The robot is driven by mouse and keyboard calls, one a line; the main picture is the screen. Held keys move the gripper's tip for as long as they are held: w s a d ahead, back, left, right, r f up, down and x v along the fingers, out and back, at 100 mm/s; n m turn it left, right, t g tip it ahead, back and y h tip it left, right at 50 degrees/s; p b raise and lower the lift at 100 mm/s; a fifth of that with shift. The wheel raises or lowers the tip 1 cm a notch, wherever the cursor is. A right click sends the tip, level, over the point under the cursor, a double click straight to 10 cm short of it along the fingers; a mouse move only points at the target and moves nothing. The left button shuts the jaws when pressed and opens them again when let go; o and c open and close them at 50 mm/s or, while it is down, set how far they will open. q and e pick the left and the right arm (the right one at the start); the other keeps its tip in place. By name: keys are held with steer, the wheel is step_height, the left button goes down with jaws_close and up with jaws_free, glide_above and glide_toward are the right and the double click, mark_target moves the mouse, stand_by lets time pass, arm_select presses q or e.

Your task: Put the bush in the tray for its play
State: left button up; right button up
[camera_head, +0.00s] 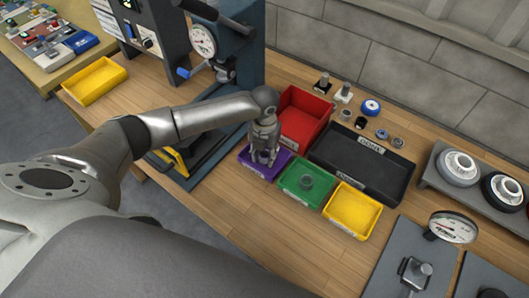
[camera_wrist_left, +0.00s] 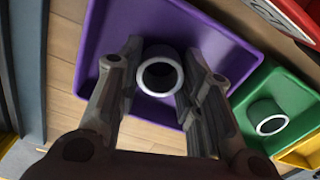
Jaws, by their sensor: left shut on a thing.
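The bush (camera_wrist_left: 160,72) is a short dark ring with a pale rim. My left gripper (camera_head: 264,153) is shut on it, and the two fingers stand on either side of it in the left wrist view. They are at the purple tray (camera_head: 245,158), which also shows in the left wrist view (camera_wrist_left: 100,30). I cannot tell whether the bush touches the tray floor. A second ring-shaped bush (camera_head: 306,181) sits in the green tray (camera_head: 289,193). The yellow tray (camera_head: 352,212) to its right looks empty. My right gripper is not in view.
A red bin (camera_head: 312,104) stands behind the purple tray, and a wide black tray (camera_head: 375,178) lies to its right. A press with a dial (camera_head: 203,40) stands at the left. Small parts, including a blue-rimmed wheel (camera_head: 371,107), lie along the wall.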

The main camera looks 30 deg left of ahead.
arm_select(q)
steer(key=shift+f, duration=0.15)
steer(key=o, duration=1.2)
steer(key=shift+c, duration=0.2)
steer(key=shift+r, duration=0.2)
step_height(320, 180, up, 12)
steer(key=b, duration=0.1)
steer(key=shift+s+f, duration=0.1)
